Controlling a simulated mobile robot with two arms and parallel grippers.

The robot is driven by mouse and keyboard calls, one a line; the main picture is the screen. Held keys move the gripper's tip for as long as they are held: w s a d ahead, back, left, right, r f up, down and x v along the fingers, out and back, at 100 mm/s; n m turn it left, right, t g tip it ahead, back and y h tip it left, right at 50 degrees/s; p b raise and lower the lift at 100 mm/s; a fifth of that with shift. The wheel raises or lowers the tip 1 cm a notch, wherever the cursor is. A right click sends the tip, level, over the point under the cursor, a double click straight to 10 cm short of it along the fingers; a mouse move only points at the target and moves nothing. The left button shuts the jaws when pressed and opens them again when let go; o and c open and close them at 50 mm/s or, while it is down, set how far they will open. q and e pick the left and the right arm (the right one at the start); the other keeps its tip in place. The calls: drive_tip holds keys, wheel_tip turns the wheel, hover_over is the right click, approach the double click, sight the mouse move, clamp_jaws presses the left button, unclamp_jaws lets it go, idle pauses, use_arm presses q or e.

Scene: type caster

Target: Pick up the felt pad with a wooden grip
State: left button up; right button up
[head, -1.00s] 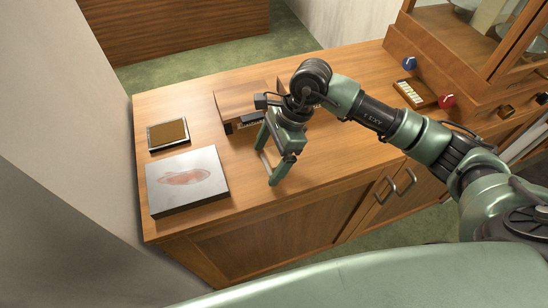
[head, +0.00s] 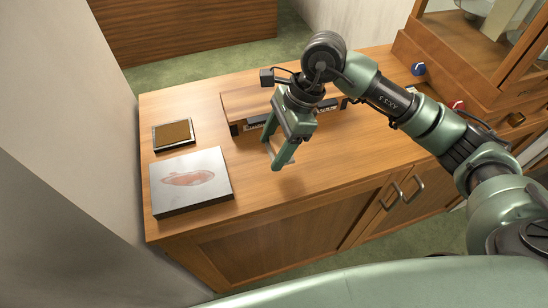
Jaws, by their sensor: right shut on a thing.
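My right gripper (head: 277,160) points down in the air above the middle of the counter, with a soft shadow on the wood below it. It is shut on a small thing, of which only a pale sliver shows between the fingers. By its place it looks to be the felt pad with a wooden grip, but its felt and full shape are hidden. No other such pad shows on the counter. My left gripper is not in view.
On the wooden counter (head: 330,165), a pale slab (head: 215,180) with a pinkish stain lies at the front left. Behind it is a flat brown-filled tray (head: 174,134). A low wooden case (head: 240,104) stands behind my gripper.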

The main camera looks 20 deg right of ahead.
sight(274, 146)
wheel_tip(274, 146, up, 14)
drive_tip(key=b, duration=0.1)
drive_tip(key=shift+r+b, duration=0.2)
drive_tip(key=shift+b, duration=0.2)
